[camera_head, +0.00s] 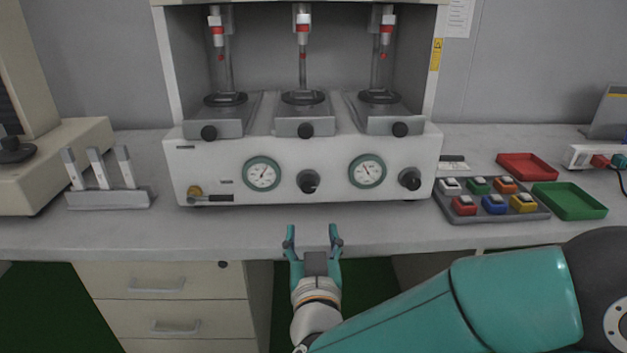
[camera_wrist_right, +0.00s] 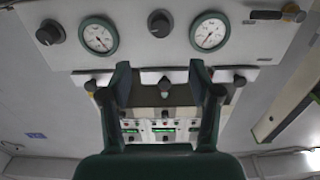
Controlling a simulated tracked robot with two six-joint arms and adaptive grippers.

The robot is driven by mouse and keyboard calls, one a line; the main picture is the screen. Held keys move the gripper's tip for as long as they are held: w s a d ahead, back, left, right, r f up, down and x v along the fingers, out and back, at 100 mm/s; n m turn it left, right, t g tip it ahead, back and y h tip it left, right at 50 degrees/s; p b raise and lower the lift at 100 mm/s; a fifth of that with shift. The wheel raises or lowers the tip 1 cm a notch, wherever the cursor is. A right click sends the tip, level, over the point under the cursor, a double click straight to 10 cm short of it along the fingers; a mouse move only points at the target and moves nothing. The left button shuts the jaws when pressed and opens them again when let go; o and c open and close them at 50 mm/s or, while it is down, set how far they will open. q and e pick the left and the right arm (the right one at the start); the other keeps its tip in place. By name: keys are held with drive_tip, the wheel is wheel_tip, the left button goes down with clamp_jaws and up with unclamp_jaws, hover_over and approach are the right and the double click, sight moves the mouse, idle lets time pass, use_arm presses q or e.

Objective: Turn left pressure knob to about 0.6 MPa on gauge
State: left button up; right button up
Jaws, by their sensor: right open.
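The white machine has two dark front knobs. The left pressure knob (camera_head: 308,181) is between the left gauge (camera_head: 262,173) and the right gauge (camera_head: 367,171). The other knob (camera_head: 410,179) is at the far right. The wrist view is turned over: the left knob (camera_wrist_right: 160,23) is at top centre, with the left gauge (camera_wrist_right: 209,32) on its right. The gauge needles are too small to read surely. My right gripper (camera_head: 312,232) is open and empty, in front of the left knob and apart from it. It also shows in the wrist view (camera_wrist_right: 160,75). My left gripper is out of view.
A yellow valve with a dark lever (camera_head: 208,196) is on the machine's lower left. Right of it stand a tray of coloured blocks (camera_head: 490,213), a red tray (camera_head: 527,167) and a green tray (camera_head: 570,200). A rack (camera_head: 108,200) stands left. The bench front (camera_head: 250,237) is clear.

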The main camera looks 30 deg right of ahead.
sight(309, 189)
drive_tip(key=x, duration=1.3)
drive_tip(key=shift+p, duration=0.4)
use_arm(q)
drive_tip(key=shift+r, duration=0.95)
use_arm(e)
drive_tip(key=shift+w+d, duration=0.25)
drive_tip(key=shift+w, duration=0.3)
